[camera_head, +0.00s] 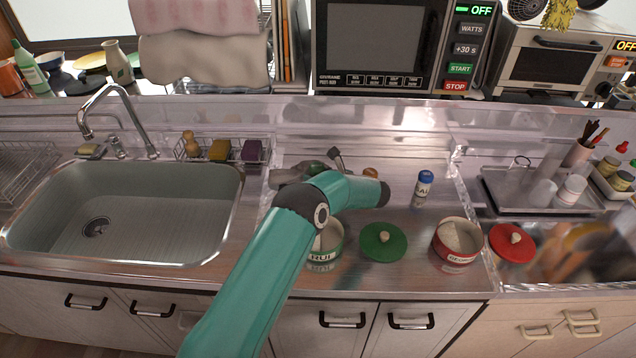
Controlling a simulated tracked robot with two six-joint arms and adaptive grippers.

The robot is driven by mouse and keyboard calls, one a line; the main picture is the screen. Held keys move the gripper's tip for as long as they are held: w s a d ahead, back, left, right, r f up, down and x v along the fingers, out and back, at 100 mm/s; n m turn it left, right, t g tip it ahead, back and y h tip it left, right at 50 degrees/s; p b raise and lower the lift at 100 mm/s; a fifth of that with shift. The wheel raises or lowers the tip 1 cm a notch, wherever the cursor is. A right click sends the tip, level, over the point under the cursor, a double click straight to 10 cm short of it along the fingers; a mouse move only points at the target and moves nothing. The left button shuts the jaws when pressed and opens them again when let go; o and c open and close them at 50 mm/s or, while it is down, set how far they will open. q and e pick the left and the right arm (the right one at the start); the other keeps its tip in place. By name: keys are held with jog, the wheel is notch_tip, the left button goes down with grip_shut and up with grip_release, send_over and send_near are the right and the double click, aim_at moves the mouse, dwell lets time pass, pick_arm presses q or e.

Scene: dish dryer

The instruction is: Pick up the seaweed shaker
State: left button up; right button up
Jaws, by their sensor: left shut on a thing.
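My left arm comes in from the lower left, and its teal links cross in front of the counter. My left gripper (314,167) is partly hidden behind the forearm, above the back of the counter. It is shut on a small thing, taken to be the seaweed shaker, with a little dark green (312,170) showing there. Its label cannot be read, and I cannot tell whether it is off the counter. A white shaker with a blue cap (425,183) stands apart to the right. My right gripper is not in view.
A green pot (322,258), green lid (383,242), red pot (457,256) and red lid (512,243) lie along the front. A brown cap (370,172) shows behind my forearm. The sink (130,215) is left; a tray (510,197) with cups is right.

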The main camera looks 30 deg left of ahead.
pick_arm(q)
notch_tip(320, 180, up, 18)
jog(key=b, duration=0.2)
jog(key=shift+f, duration=0.25)
